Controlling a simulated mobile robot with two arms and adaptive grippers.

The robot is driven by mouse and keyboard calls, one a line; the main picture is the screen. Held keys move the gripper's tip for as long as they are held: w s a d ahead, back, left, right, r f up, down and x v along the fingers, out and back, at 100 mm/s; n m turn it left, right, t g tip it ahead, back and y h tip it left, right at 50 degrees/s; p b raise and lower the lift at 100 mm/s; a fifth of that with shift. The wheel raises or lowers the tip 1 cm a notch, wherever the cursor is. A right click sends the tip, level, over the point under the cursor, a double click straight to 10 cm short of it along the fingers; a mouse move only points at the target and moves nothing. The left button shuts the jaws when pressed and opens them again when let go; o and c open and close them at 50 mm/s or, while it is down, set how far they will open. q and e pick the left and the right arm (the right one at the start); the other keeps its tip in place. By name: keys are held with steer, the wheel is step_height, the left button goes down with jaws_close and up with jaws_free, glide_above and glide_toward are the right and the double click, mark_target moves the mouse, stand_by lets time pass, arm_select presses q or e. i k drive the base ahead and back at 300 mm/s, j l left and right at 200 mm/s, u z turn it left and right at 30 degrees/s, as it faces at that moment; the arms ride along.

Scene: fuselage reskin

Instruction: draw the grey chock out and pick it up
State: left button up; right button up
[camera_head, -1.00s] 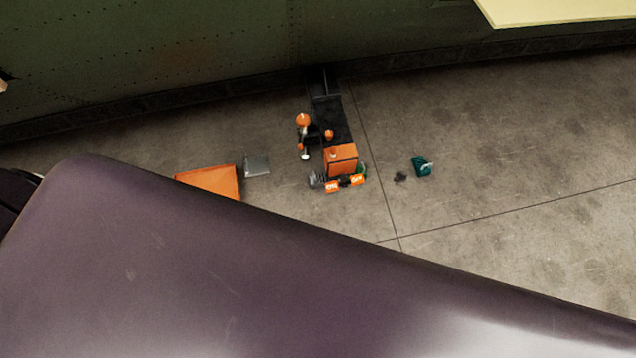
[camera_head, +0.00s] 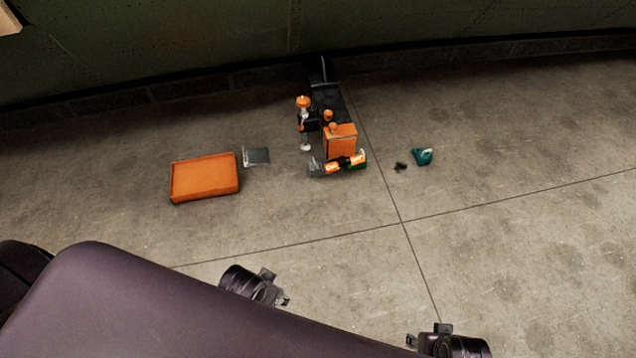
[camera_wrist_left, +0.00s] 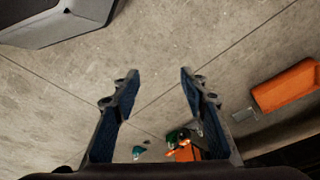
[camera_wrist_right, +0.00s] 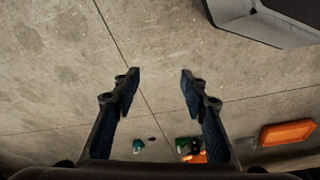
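A small flat grey piece (camera_head: 256,156) lies on the floor just right of the orange tray; it is the only loose grey piece I can pick out, and I cannot tell for sure that it is the chock. It also shows beside the tray in the left wrist view (camera_wrist_left: 243,115). My left gripper (camera_head: 277,287) is low in the head view, well in front of the grey piece; its fingers are apart and empty in the left wrist view (camera_wrist_left: 159,75). My right gripper (camera_head: 427,335) is at the bottom right, also open and empty in its wrist view (camera_wrist_right: 160,75).
The orange tray (camera_head: 204,178) lies left. A teal item (camera_head: 422,157) and a small black piece (camera_head: 400,167) lie right. The floor between is clear.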

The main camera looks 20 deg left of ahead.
mark_target(317, 168)
steer(key=i+l+u, duration=0.2)
steer(key=i+l, duration=0.25)
steer(key=i+l+u, duration=0.15)
steer(key=i+l, duration=0.25)
steer(key=i+l+u, duration=0.2)
steer(key=i+l, duration=0.15)
steer(key=l, duration=0.25)
